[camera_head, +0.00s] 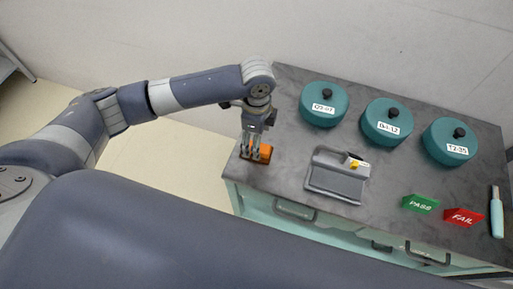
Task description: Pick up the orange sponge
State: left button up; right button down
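The orange sponge (265,153) lies on the dark top of the cart (290,189), near its left edge. My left gripper (256,153) points down directly over the sponge. Its fingers reach down to the sponge and hide part of it. I cannot tell whether the fingers touch it or have closed on it. My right gripper is not in view.
Several teal lidded pots stand along the back, including one labelled D7-02 (324,115). A grey tray (335,187) with a yellow piece (354,163) sits right of the sponge. Green PASS (420,204) and red FAIL (464,217) blocks and a teal-handled tool (497,217) lie further right.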

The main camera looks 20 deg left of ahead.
pick_arm(q)
jog(key=shift+w+f+p, duration=0.15)
jog(key=shift+f+p, duration=0.55)
jog(key=shift+f, duration=2.2)
jog(key=c, duration=1.1)
